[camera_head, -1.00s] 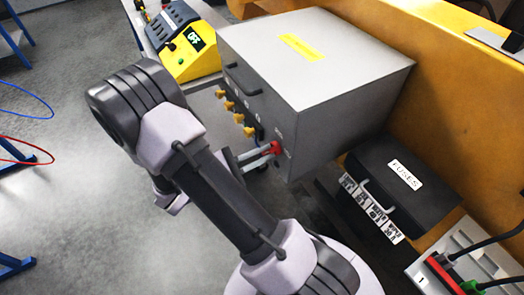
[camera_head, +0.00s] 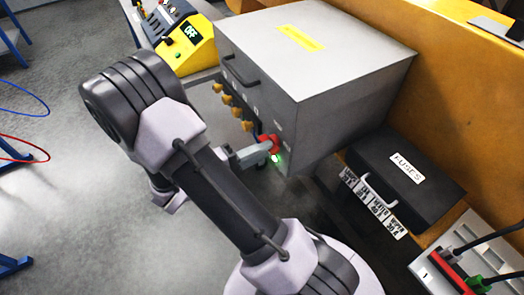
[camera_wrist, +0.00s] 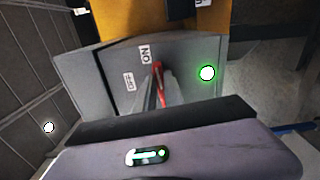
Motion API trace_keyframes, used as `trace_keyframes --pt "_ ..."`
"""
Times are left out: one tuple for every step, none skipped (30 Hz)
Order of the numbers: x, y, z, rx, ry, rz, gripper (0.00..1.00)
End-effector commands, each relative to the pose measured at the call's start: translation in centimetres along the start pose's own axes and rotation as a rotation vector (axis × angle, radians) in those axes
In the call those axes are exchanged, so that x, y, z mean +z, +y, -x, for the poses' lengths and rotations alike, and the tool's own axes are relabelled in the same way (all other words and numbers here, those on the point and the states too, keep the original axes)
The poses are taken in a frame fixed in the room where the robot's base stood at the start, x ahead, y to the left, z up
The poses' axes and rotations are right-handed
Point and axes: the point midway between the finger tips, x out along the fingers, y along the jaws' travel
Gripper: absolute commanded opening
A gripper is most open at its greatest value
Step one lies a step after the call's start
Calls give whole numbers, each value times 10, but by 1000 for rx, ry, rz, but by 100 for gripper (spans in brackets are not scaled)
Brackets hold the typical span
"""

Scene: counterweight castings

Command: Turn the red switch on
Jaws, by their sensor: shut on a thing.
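The red switch (camera_head: 269,139) is at the lower front corner of the grey metal box (camera_head: 310,60). My gripper (camera_head: 258,152) is shut on the red switch, its fingers reaching in from the left. In the wrist view the red switch (camera_wrist: 158,72) sits between my fingertips (camera_wrist: 161,90), partly hidden by them. The ON label (camera_wrist: 145,54) is beside its upper end and the OFF label (camera_wrist: 129,81) is to its left. A green lamp (camera_head: 277,158) glows just below the switch; it also shows in the wrist view (camera_wrist: 207,73).
Several yellow knobs (camera_head: 236,111) line the box front beside my gripper, under a dark handle (camera_head: 240,76). A black FUSES box (camera_head: 420,190) stands to the right. A yellow device (camera_head: 188,45) reading OFF stands behind. Open floor lies left.

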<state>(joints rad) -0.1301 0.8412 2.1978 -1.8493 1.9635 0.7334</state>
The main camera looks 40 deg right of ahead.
Motion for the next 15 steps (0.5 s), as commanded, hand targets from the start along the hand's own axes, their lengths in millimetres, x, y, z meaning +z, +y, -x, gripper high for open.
trace_keyframes --pt "0 -2 0 -1 0 -17 0" --pt "0 -2 0 -1 0 -31 0" --pt "0 -2 0 -1 1 -45 0" --pt "0 -2 0 -1 1 -56 0" --pt "0 -2 0 -1 1 -66 0" --pt "0 -2 0 -1 1 -76 0" --pt "0 -2 0 -1 1 -83 0" --pt "0 -2 0 -1 1 -89 0" --pt "0 -2 0 -1 1 -97 0" --pt "0 -2 0 -1 1 -101 0" --pt "0 -2 0 -1 1 -105 0" --pt "0 -2 0 -1 1 -108 0" --pt "0 -2 0 -1 1 -110 0" --pt "0 -2 0 -1 1 -112 0" --pt "0 -2 0 -1 1 -113 0"
